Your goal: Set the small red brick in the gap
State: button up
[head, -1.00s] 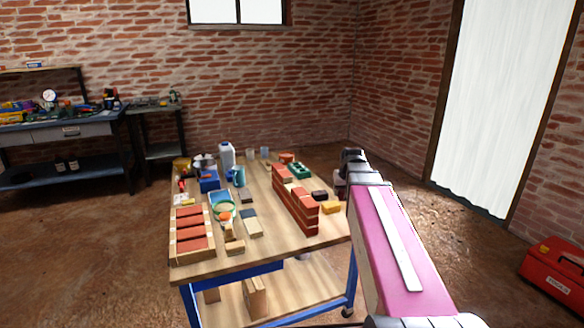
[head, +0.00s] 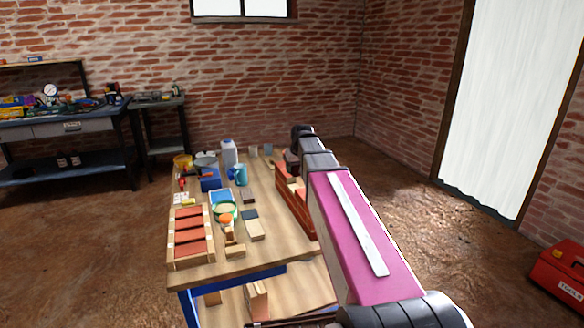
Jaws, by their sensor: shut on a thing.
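A low red brick wall (head: 297,213) stands on the right part of the wooden table (head: 215,272), running away from me. Paler tan pieces show in its upper part towards the far end. My arm covers its right side, and I cannot make out the gap clearly. My gripper (head: 291,160) is a small dark shape at the far end of my arm, over or near the wall's far end. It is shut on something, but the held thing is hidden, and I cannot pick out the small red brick.
A wooden tray (head: 207,262) with red bricks stands at the table's front left. A blue tub (head: 222,197), an orange ball (head: 225,218), wood blocks (head: 254,230), a teal mug (head: 241,175) and a white bottle (head: 228,153) stand left of the wall. A red toolbox (head: 562,268) is on the floor.

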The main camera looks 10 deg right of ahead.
aim_at(295, 187)
jog(key=shift+f, duration=3.3)
jog(key=shift+f, duration=0.35)
jog(key=o, duration=1.2)
jog(key=shift+o, duration=0.2)
jog(key=shift+r, duration=4)
jog(key=shift+d, duration=0.1)
